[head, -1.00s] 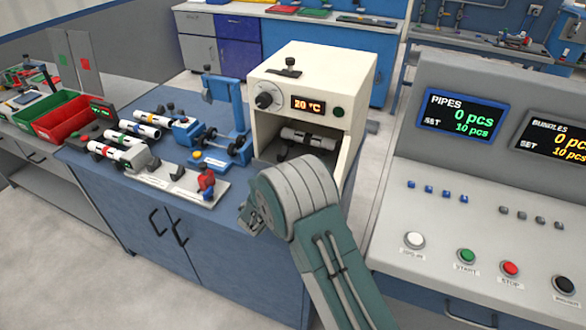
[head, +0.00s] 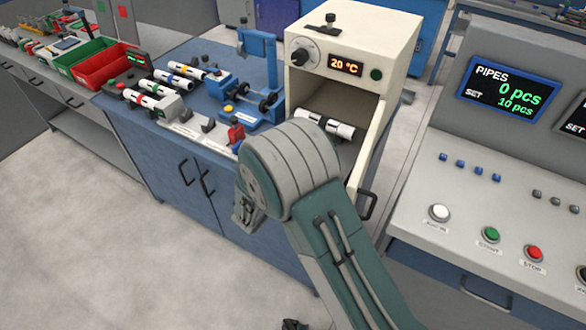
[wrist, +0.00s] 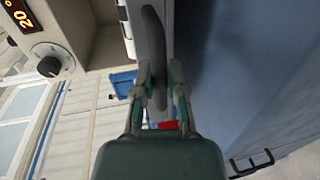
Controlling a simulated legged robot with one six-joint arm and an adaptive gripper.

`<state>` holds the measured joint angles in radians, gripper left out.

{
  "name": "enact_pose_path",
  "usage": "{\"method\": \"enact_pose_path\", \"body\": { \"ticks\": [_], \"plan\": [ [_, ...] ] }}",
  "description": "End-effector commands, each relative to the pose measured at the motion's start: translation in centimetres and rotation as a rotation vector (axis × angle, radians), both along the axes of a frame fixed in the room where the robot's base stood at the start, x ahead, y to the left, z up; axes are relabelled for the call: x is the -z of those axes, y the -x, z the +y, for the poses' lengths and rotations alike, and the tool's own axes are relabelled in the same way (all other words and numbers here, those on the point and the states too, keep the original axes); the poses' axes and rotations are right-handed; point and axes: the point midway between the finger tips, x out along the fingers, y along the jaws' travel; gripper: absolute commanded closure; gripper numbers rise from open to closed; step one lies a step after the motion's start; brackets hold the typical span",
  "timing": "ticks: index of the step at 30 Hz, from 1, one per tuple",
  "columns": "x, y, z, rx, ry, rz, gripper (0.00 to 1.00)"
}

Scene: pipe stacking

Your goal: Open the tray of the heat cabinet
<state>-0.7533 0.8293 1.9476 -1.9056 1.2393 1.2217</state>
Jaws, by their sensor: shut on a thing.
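The heat cabinet (head: 355,25) is a cream box with a knob and a "20 °C" display on the blue bench. Its front is open, and white pipes with black bands (head: 330,126) lie at the opening, on the tray, which is mostly hidden by my arm. In the wrist view my gripper (wrist: 160,75) is shut on a dark curved handle (wrist: 154,32) beside the cabinet. A dark handle (head: 367,206) shows just right of my arm, below the opening.
The control console (head: 480,160) stands close on the right. Open floor (head: 100,240) lies in front at left.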

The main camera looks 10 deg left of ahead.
Motion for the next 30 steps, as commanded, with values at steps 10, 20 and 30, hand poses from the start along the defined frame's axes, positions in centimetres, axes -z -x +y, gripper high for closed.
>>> {"method": "enact_pose_path", "body": {
  "ticks": [10,20,30],
  "plan": [
    [0.4,0.1,0.0,-0.003,0.002,0.009,0.49],
    [0.1,0.2,0.0,-0.003,0.000,0.004,0.49],
    [-1.0,5.4,2.5,-0.008,0.000,0.006,0.49]
  ]
}}
